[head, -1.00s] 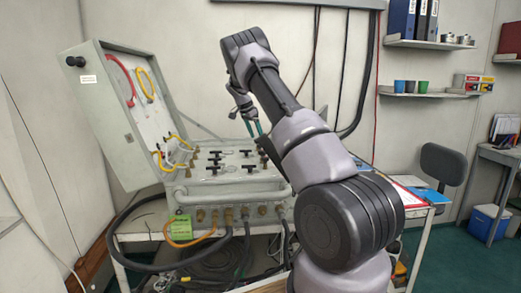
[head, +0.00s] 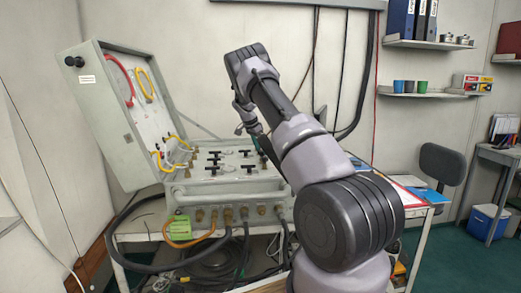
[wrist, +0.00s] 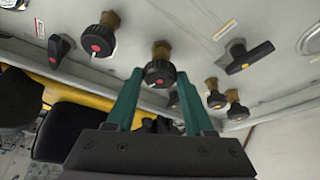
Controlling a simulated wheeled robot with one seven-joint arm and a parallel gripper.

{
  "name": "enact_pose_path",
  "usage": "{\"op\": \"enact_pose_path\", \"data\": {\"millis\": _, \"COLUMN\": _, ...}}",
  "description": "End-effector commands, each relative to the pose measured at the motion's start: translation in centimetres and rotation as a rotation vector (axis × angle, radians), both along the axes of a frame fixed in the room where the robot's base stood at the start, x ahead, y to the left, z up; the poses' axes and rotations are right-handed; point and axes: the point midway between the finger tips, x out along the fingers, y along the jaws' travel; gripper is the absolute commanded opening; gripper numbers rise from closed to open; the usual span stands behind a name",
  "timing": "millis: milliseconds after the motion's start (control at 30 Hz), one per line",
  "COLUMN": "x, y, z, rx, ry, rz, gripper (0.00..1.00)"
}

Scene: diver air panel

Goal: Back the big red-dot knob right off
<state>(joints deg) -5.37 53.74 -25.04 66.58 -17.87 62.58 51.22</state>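In the wrist view, a round black knob with a red dot (wrist: 159,73) on a brass stem is between the two green fingertips of my gripper (wrist: 159,76). The fingers are open, one on each side, with a narrow gap showing; I cannot tell whether they reach fully around it. In the head view, my gripper (head: 259,139) is over the back right of the panel (head: 232,185), partly hidden by my arm.
The case's open lid (head: 112,115) carries red and yellow hoses on the left.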

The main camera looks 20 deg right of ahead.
Motion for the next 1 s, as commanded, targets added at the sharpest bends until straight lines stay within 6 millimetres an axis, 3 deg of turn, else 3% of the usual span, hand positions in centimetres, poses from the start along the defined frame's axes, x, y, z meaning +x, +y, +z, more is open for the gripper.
{"op": "enact_pose_path", "data": {"millis": 167, "x": -0.08, "y": -0.04, "z": 0.08, "rx": 0.002, "ry": 0.0, "rz": 0.026, "gripper": 0.0}}
{"op": "enact_pose_path", "data": {"millis": 433, "x": -0.3, "y": -0.13, "z": 0.05, "rx": 0.002, "ry": 0.0, "rz": 0.262, "gripper": 0.0}}
{"op": "enact_pose_path", "data": {"millis": 733, "x": -0.24, "y": -0.08, "z": 0.04, "rx": 0.0, "ry": 0.0, "rz": 0.28, "gripper": 0.0}}
{"op": "enact_pose_path", "data": {"millis": 767, "x": -0.24, "y": -0.08, "z": 0.04, "rx": 0.0, "ry": 0.0, "rz": 0.28, "gripper": 0.64}}
{"op": "enact_pose_path", "data": {"millis": 800, "x": -0.24, "y": -0.08, "z": 0.04, "rx": 0.0, "ry": 0.0, "rz": 0.28, "gripper": 0.8}}
{"op": "enact_pose_path", "data": {"millis": 1000, "x": -0.24, "y": -0.08, "z": 0.04, "rx": 0.0, "ry": 0.0, "rz": 0.279, "gripper": 0.83}}
